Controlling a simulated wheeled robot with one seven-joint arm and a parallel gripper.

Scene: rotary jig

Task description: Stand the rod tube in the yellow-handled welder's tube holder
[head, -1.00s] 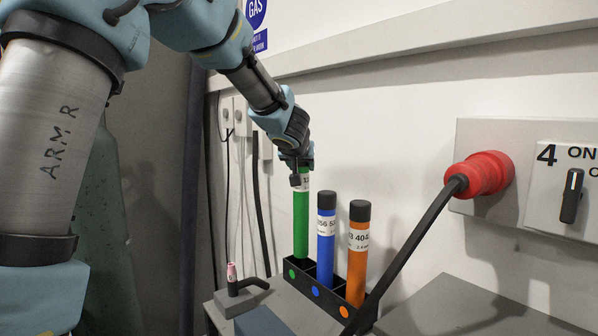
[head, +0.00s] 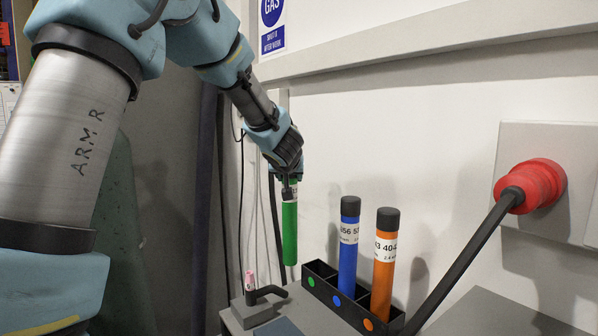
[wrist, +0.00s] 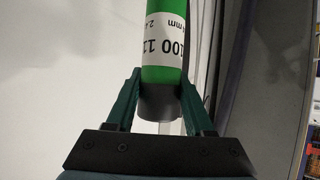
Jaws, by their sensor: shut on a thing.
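My gripper (head: 287,187) is shut on the upper end of a green rod tube (head: 290,232) and holds it upright, clear of the rack and to its left. In the wrist view the green tube (wrist: 165,75) sits with its dark cap between the fingers, and its white label shows. The black rack (head: 335,288) has three compartments marked with green, blue and orange dots; the green-dot one at the left looks empty. A blue tube (head: 348,250) and an orange tube (head: 383,270) stand in the other two. I see no yellow-handled welder.
A torch with a pink nozzle (head: 251,283) rests on a grey block at the front left of the rack. A thick black cable runs from a red plug (head: 530,187) down past the rack's right end. The wall is close behind.

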